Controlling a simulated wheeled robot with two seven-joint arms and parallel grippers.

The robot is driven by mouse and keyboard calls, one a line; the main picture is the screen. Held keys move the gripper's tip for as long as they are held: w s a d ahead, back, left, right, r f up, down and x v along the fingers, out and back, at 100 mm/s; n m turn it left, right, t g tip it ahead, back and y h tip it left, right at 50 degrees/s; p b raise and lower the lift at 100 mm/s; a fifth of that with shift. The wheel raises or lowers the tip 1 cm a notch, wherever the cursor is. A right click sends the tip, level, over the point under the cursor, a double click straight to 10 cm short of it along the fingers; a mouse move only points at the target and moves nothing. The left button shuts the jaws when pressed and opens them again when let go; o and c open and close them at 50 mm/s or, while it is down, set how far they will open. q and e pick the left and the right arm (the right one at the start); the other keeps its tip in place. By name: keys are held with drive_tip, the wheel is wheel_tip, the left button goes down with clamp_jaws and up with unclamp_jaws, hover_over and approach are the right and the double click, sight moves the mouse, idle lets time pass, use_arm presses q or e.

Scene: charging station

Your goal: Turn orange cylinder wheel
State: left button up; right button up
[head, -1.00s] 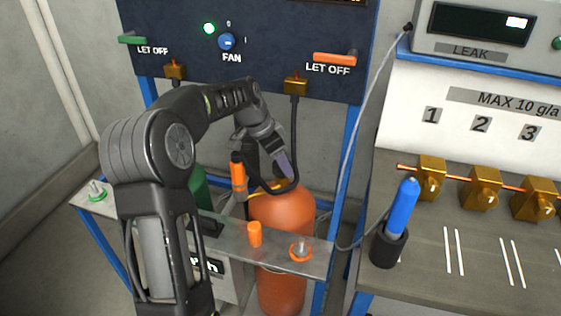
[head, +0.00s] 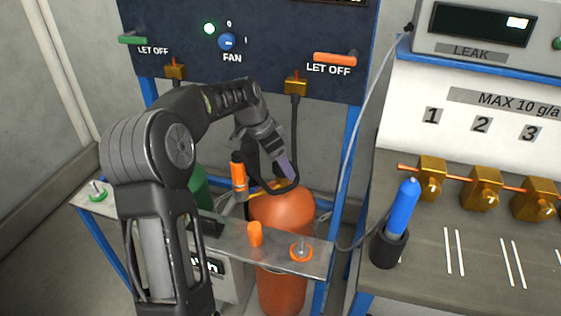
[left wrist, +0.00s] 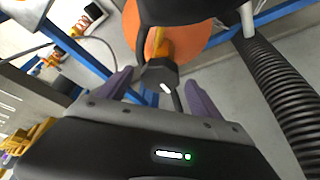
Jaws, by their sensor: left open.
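The orange cylinder (head: 283,215) stands upright in the blue-framed rack, below the dark panel. Its top and valve are partly hidden by my left gripper (head: 273,172) in the head view. In the left wrist view, the orange cylinder (left wrist: 192,40) is at the top, with an orange-yellow valve (left wrist: 162,45) and a dark knob-like wheel (left wrist: 157,73) in front of it. My left gripper (left wrist: 158,92) is open, its purple fingers on either side of the dark wheel. I cannot tell whether they touch it. My right gripper is not in view.
A metal shelf (head: 278,254) with an orange peg (head: 255,234) and an orange-ringed fitting (head: 301,252) crosses before the cylinder. A green cylinder (head: 196,188) stands to its left, partly hidden. A black hose loops near my gripper. A blue torch-like tool (head: 404,208) stands right.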

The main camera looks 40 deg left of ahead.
use_arm(q)
drive_tip(key=v, duration=0.7)
drive_tip(key=shift+s+r, duration=0.15)
drive_tip(key=shift+r, duration=0.15)
drive_tip(key=shift+a, duration=0.1)
